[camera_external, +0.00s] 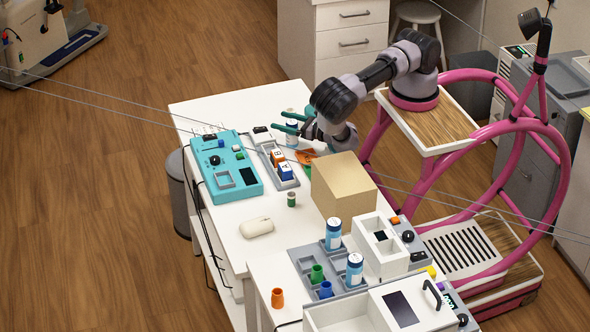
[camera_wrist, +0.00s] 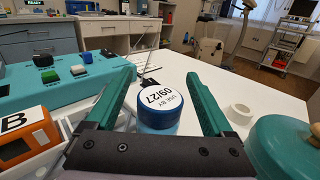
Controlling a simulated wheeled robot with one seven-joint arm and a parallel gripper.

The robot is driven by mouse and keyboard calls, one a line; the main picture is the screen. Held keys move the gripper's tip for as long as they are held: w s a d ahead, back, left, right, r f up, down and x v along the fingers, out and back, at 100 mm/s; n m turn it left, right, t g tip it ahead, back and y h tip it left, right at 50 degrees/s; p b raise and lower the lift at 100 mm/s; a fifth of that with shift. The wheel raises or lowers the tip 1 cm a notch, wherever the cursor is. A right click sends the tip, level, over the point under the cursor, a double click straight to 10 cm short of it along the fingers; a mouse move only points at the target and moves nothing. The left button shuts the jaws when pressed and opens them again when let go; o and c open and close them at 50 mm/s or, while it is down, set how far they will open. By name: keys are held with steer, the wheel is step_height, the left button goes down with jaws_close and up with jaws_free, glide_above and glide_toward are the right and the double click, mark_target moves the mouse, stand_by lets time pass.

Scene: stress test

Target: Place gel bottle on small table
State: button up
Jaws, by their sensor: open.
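A blue bottle with a white round top marked "USE BY 09/27" (camera_wrist: 160,108) stands upright between the green fingers of my gripper (camera_wrist: 164,92) in the wrist view. The fingers are open, with a visible gap on either side of it. In the external view my gripper (camera_external: 287,122) is low over the far part of the white table, around this small bottle (camera_external: 292,135). No gel label is readable. Two similar blue-and-white bottles, one at the back (camera_external: 333,233) and one nearer (camera_external: 355,267), stand in a grey tray on the nearer white table (camera_external: 262,268).
A teal device (camera_external: 225,172) and a grey rack with orange and blue boxes (camera_external: 281,164) are left of my gripper. A cardboard box (camera_external: 343,190) stands close to my arm. A teal round object (camera_wrist: 288,145) and white ring (camera_wrist: 239,113) lie right of the fingers.

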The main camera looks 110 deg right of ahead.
jaws_close()
step_height(320, 180, up, 10)
steer(key=w+a+r+n+t+y, duration=0.2)
steer(key=w+a+n+t+y, duration=0.1)
steer(key=w+a, duration=0.9)
steer(key=a+y, duration=0.1)
steer(key=a, duration=0.3)
steer(key=shift+w, duration=0.35)
